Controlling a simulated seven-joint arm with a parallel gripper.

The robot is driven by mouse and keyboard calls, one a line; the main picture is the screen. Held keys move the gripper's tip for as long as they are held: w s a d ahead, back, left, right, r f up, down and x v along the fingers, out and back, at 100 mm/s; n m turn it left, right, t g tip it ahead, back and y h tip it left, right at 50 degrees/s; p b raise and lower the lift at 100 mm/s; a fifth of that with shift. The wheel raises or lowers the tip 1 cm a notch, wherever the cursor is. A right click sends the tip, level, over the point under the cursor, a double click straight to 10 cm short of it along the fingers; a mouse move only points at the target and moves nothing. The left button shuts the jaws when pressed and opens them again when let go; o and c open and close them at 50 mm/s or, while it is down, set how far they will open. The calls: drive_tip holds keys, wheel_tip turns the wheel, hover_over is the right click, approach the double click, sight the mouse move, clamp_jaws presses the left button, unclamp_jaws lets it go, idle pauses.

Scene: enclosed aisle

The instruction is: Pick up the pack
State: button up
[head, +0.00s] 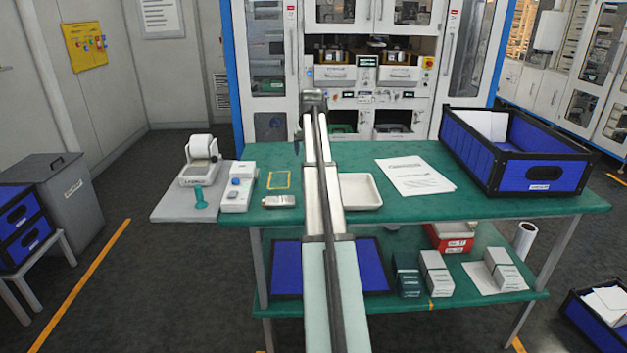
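Which item is the pack is not clear from this view. On the lower green shelf stand a dark teal box stack (407,276), a light grey box stack (436,274) and another grey box stack (499,268) on a white sheet. A small silvery packet (280,201) lies at the upper table's front left edge. My arm stretches forward over the middle of the table. A small dark part of my gripper (298,141) seems to show beside the arm's far end. Its fingers cannot be made out, and whether it holds anything is hidden.
The upper green table (490,206) carries a white tray (360,191), partly behind my arm, papers (414,175) and a blue crate (566,195). A label printer (201,165) stands left. A blue mat (287,270) and red bin (446,242) are below. Cabinets (265,60) close the back.

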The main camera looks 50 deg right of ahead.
drive_tip(key=x, duration=0.8)
drive_tip(key=shift+s+d+f, duration=0.2)
drive_tip(key=shift+s+d, duration=0.1)
drive_tip(key=shift+d, duration=0.05)
drive_tip(key=shift+x, duration=2.65)
drive_tip(key=shift+s, duration=0.15)
drive_tip(key=c, duration=1.2)
